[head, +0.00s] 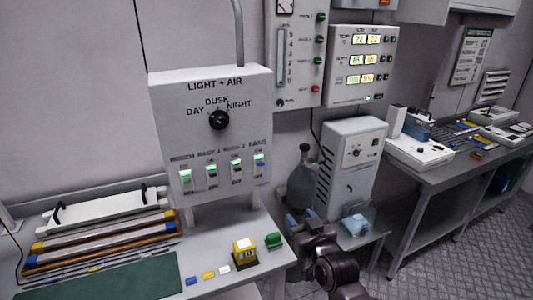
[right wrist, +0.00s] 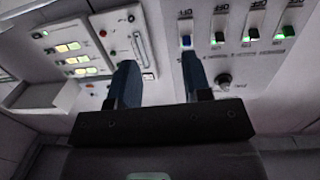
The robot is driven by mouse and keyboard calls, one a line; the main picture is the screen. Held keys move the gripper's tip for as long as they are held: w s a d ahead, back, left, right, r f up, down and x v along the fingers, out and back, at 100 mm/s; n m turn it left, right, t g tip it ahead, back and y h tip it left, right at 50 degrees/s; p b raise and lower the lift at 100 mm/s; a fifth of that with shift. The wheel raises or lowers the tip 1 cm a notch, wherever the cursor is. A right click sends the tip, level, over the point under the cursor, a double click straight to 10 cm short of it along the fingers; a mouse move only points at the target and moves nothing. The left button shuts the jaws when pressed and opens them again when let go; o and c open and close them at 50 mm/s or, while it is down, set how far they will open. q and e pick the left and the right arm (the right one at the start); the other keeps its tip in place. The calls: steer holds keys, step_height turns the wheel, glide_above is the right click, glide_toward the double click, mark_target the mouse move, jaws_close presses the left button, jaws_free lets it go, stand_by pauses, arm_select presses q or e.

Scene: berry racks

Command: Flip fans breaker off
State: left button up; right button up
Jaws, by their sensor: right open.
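The fans breaker (head: 260,168) is the rightmost. In the right wrist view the panel is upside down, and the leftmost breaker there, with a blue lever (right wrist: 186,42), appears to be the fans one. My right gripper (head: 299,219) is open and empty, below and right of the box, apart from it. Its two dark blue fingers (right wrist: 158,68) show in the wrist view. My left gripper is out of view.
A grey flask (head: 302,182) and a white cabinet (head: 352,160) stand behind the right gripper. More panels with displays (head: 362,62) hang to the right.

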steer(key=y+p, duration=0.1)
steer(key=p, duration=0.1)
glide_toward(261, 164)
steer(key=x, duration=0.8)
steer(key=shift+w+f+n+t, duration=0.2)
steer(key=shift+n+t, duration=0.2)
steer(key=shift+d, duration=0.1)
jaws_close()
